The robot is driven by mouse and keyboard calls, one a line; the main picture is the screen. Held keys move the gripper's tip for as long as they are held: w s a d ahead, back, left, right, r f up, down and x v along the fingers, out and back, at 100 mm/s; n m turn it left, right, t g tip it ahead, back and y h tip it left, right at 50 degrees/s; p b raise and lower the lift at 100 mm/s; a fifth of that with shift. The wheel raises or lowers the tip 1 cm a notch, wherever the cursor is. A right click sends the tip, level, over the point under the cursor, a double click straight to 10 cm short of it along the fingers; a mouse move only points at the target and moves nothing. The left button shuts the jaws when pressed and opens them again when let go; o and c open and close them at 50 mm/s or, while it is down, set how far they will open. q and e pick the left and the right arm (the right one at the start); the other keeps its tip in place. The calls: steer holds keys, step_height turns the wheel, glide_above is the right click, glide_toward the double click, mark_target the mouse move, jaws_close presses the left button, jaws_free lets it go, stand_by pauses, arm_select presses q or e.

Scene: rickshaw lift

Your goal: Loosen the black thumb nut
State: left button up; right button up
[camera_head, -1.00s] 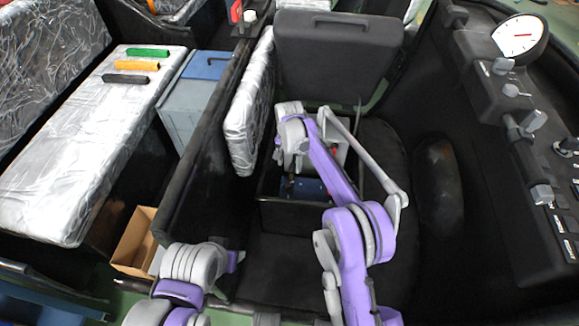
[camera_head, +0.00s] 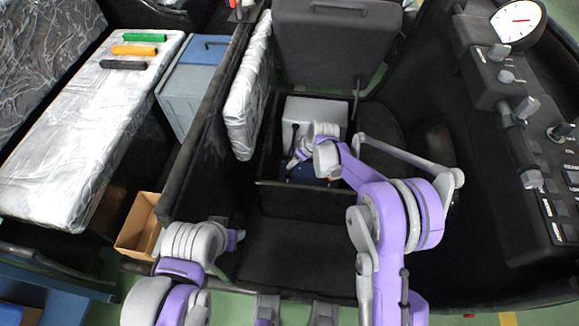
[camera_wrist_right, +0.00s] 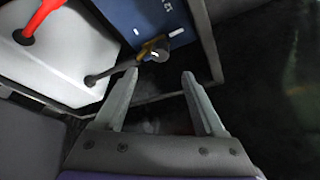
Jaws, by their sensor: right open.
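The clamp lies over a blue panel (camera_wrist_right: 150,14). My right gripper (camera_wrist_right: 160,75) is open and empty. Its fingertips are short of the knob in the picture, with the knob ahead of the gap; the depth between them is unclear. In the head view, my right wrist (camera_head: 322,140) is over the open compartment and hides the knob. My left wrist (camera_head: 195,242) shows, but its fingers do not.
A pale box (camera_head: 318,112) stands in the compartment; a red cable (camera_wrist_right: 40,18) runs over a pale top in the wrist view. The compartment's dark rim (camera_head: 290,186) and a raised black lid (camera_head: 335,45) bound the space. A cardboard box (camera_head: 140,228) is at left.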

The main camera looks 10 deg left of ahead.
steer(key=x, duration=1)
jaws_close()
